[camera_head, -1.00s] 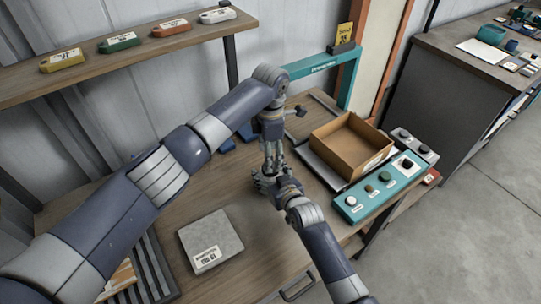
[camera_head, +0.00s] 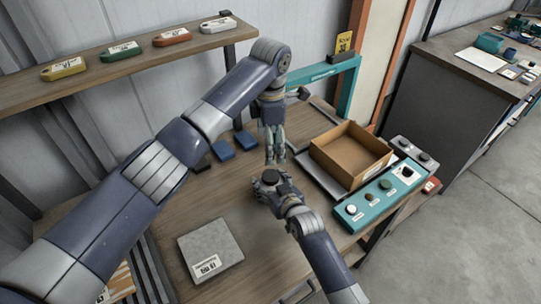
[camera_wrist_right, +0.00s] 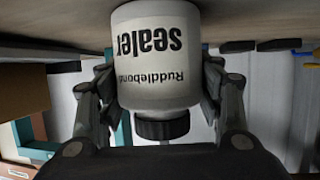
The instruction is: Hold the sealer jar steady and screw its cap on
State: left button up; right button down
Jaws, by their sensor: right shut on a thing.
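The sealer jar (camera_wrist_right: 155,85) is white with a "Ruddlebond sealer" label, which reads upside down in the right wrist view. A ribbed black cap (camera_wrist_right: 162,124) sits on its mouth; it also shows as a dark disc in the head view (camera_head: 270,177). My right gripper (camera_head: 268,184) is shut around the jar, with fingers on both sides in the wrist view. My left gripper (camera_head: 276,158) points down above and behind the jar, apart from the cap. Its fingers are too small to judge their opening.
An open cardboard box (camera_head: 350,154) on a tray and a teal button panel (camera_head: 378,196) stand right of the jar. A grey labelled plate (camera_head: 210,250) lies at front left. A shelf (camera_head: 130,64) runs along the wall.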

pick_arm(q)
jog(key=shift+r, duration=2.2)
pick_arm(e)
jog(key=shift+c, duration=1.9)
grip_release()
jog(key=v, duration=1.2)
jog(key=shift+f, duration=0.1)
